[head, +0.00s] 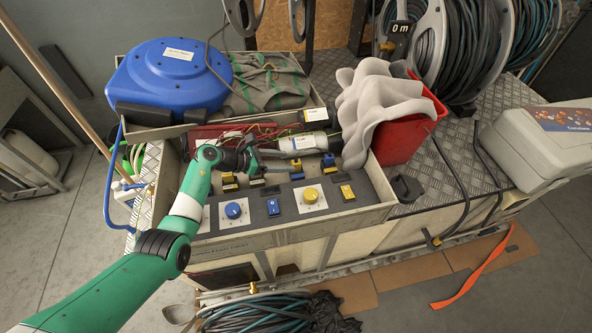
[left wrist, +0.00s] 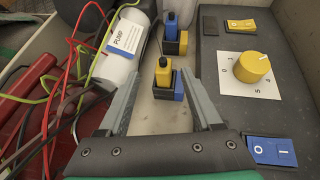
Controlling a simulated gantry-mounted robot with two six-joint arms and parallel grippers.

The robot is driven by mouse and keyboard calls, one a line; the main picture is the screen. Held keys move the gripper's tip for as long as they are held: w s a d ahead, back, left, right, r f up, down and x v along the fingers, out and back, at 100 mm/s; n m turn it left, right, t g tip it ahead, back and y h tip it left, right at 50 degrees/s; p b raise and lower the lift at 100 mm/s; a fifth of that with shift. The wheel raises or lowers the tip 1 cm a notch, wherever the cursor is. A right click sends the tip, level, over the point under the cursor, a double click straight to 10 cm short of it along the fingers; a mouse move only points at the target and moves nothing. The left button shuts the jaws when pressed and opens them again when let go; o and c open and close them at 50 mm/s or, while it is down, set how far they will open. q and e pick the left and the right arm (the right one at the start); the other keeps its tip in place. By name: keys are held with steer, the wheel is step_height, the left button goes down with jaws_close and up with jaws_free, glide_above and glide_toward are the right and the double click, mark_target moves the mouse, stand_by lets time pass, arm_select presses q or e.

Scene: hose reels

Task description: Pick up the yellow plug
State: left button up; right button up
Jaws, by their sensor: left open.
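In the left wrist view the yellow plug (left wrist: 163,72) stands upright, with a dark tip, next to a blue block (left wrist: 178,86). My left gripper (left wrist: 158,80) is open, with one finger on each side of the plug and a gap on both sides; nothing is held. In the head view my left gripper (head: 256,160) reaches in over the open box, left of a yellow plug (head: 296,163). A blue plug (left wrist: 171,25) in a yellow and black holder stands beyond it in the wrist view. My right gripper is not in view.
A white pump cylinder (left wrist: 120,48) and loose red and green wires lie left of the fingers. A dark switch panel (left wrist: 225,95) with a yellow knob (left wrist: 252,67) lies right. A red bin (head: 408,128) with grey cloth (head: 375,105) and a blue reel (head: 172,75) stand nearby.

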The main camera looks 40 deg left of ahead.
mark_target(293, 163)
arm_select(q)
steer(key=shift+w+d+f+b, duration=0.15)
steer(key=shift+d+f+b, duration=0.05)
steer(key=shift+f+b, duration=0.15)
steer(key=b+x, duration=0.3)
steer(key=x, duration=0.1)
steer(key=shift+d+f, duration=0.15)
steer(key=shift+d, duration=0.05)
steer(key=shift+w+b, duration=0.15)
steer(key=shift+b, duration=0.15)
steer(key=shift+r, duration=0.2)
jaws_close()
